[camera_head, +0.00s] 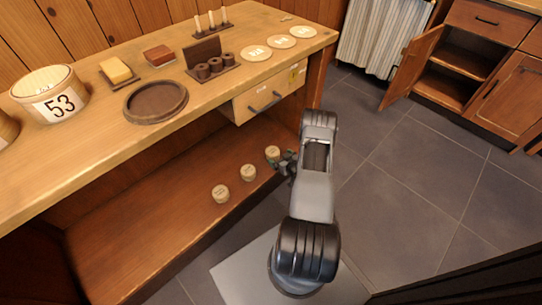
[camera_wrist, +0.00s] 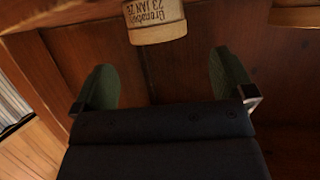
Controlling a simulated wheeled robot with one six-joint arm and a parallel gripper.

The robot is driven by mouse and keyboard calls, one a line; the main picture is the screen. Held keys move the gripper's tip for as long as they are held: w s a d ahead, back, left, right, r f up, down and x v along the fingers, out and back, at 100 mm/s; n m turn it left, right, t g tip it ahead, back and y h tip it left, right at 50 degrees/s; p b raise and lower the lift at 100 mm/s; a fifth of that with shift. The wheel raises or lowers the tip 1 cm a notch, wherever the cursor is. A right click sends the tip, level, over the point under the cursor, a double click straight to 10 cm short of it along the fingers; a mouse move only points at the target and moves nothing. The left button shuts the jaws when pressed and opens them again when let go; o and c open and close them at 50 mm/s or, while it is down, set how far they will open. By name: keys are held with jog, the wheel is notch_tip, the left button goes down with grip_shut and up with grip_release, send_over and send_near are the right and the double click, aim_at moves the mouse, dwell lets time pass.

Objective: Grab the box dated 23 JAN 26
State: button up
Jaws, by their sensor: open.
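Three small round pale boxes stand on the lower shelf in the head view: a left one (camera_head: 220,193), a middle one (camera_head: 248,172) and a right one (camera_head: 272,153). Their labels are too small to read there. In the wrist view a box (camera_wrist: 155,22) shows an upside-down label reading 23 JAN 26; it appears to be the right one, nearest my gripper. My gripper (camera_wrist: 163,80) is open and empty. The dated box lies beyond the fingertips, roughly centred between them and apart from them. Its upper part in the picture is cut off.
Another box (camera_wrist: 296,14) shows at the wrist view's upper right edge. The wooden bench top (camera_head: 95,118) overhangs the shelf (camera_head: 150,225), with a drawer (camera_head: 268,98) above the right box. The tiled floor right of my arm is clear; a cabinet door (camera_head: 412,65) stands open beyond.

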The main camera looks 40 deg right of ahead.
aim_at(274, 153)
jog(key=shift+b+x, duration=0.3)
jog(key=shift+x, duration=0.95)
jog(key=b+x, duration=0.1)
jog(key=x, duration=0.1)
jog(key=b+x, duration=0.1)
jog(key=x, duration=0.1)
jog(key=shift+d+f, duration=0.1)
jog(key=shift+f, duration=0.3)
jog(key=shift+w+b, duration=0.35)
jog(key=shift+w, duration=0.2)
jog(key=shift+c, duration=0.2)
jog(key=c, duration=0.9)
jog(key=shift+o, duration=0.2)
